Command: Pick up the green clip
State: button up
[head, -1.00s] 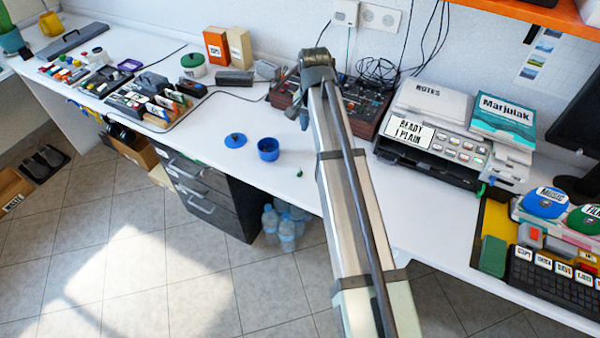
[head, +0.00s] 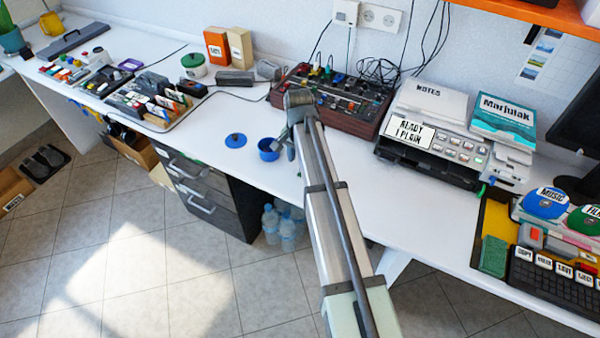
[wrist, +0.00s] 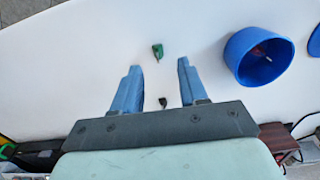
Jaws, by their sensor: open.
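The small green clip (wrist: 157,51) lies on the white desk (wrist: 70,70) in the wrist view, just beyond my fingertips and roughly centred between them. In the head view I cannot make it out clearly beside the arm. My gripper (wrist: 158,66) is open, its two blue fingers apart with nothing held between them. In the head view the gripper (head: 288,150) hangs over the desk, near the blue cup.
The open blue cup (head: 268,150) stands close by, with something reddish inside in the wrist view (wrist: 257,56). A blue lid (head: 236,140) lies left of it. A mixer box (head: 335,100) stands behind. A printer (head: 440,130) is to the right. The desk's front edge is near.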

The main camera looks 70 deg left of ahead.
jog(key=shift+w+f, duration=0.15)
jog(key=shift+f, duration=1.15)
jog(key=shift+w+f, duration=0.15)
jog(key=shift+f, duration=1.1)
jog(key=shift+c, duration=0.2)
grip_shut()
